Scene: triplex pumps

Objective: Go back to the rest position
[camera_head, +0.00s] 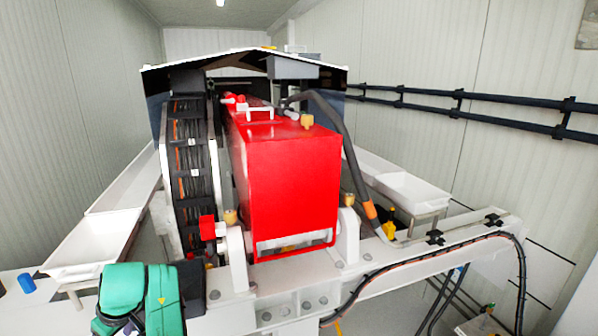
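Neither of my grippers shows in the head view, and I see no part of my arms that I can be sure of. The red pump housing (292,180) stands in the middle on a white steel frame (420,262). A black cable chain (190,165) with orange lines runs up its left side. A thick dark hose (345,145) with an orange end curves down its right side.
A teal and black object (125,290), perhaps a bag, is at the lower left by the frame. A blue cylinder (27,283) is farther left. White trays (85,245) flank the pump. Black pipes (480,100) run along the right wall. A black cable (440,258) crosses the frame.

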